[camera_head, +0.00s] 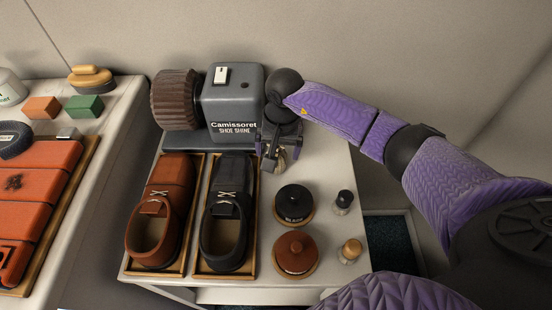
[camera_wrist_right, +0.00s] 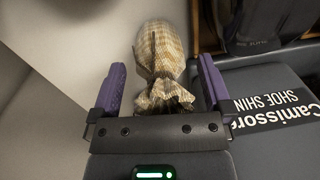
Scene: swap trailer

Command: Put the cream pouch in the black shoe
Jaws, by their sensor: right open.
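The cream pouch (camera_head: 281,158) is checked, with a gathered neck, and stands beside the shoe-shine machine, partly hidden by my right gripper (camera_head: 271,155) in the head view. In the right wrist view the pouch (camera_wrist_right: 160,55) lies between the two spread fingers of my right gripper (camera_wrist_right: 160,75), its neck toward the palm. The fingers are open, with gaps seen on both sides. The black shoe (camera_head: 225,235) sits in a wooden tray, its opening facing the front. My left gripper is not in view.
The grey shoe-shine machine (camera_head: 232,100) with a brown brush roller (camera_head: 174,100) stands behind the shoes. A brown shoe (camera_head: 160,215) is left of the black one.

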